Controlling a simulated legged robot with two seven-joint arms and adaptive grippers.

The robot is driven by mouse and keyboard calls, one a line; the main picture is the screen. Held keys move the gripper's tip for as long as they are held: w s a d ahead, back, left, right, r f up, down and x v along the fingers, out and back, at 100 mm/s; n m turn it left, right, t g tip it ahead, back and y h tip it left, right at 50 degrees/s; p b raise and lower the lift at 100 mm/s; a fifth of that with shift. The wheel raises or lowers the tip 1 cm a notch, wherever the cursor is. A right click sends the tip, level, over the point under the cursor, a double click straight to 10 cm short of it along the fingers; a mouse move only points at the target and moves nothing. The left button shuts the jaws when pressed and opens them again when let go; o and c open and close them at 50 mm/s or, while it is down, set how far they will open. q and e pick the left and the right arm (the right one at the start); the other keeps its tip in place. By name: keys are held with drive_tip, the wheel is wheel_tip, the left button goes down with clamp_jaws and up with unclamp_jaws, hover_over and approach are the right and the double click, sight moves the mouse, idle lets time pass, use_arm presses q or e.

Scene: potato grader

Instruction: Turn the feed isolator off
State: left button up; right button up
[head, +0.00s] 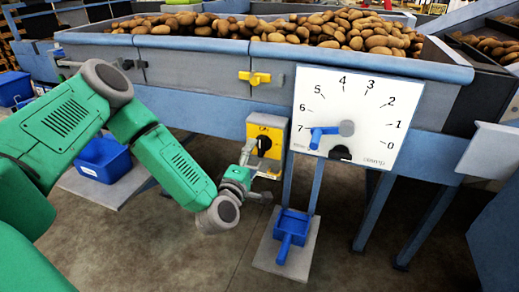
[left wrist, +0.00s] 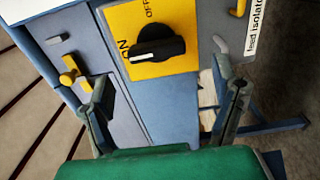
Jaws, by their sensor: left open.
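The feed isolator is a yellow box (head: 256,127) with a black rotary knob (head: 264,143), fixed to the blue frame below the potato trough. In the left wrist view the black knob (left wrist: 158,46) is on a yellow plate (left wrist: 187,17) marked ON and OFF; its bar lies crosswise, one end near the ON mark. A white label (left wrist: 258,25) beside it reads feed isolator. My left gripper (head: 262,162) is just in front of the box, apart from the knob. In the left wrist view its open fingers (left wrist: 164,75) stand either side of the knob, with nothing between them.
A white dial (head: 345,105) with a blue pointer near 7 is just right of the isolator. A yellow handle (head: 254,77) sits above on the trough (head: 200,46). A blue scoop (head: 291,224) is on a floor plate below. A blue bin (head: 103,158) stands left.

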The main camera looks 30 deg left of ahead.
sight(261, 149)
use_arm(q)
drive_tip(key=w, duration=0.5)
drive_tip(key=shift+w+r+b, duration=0.15)
drive_tip(key=shift+b, duration=0.2)
drive_tip(key=shift+w+a, duration=0.25)
drive_tip(key=shift+w, duration=0.1)
drive_tip(key=shift+a, duration=0.25)
drive_tip(key=c, duration=1.2)
drive_tip(key=shift+o, duration=0.2)
drive_tip(key=shift+s+d, duration=0.1)
drive_tip(key=shift+d, duration=0.05)
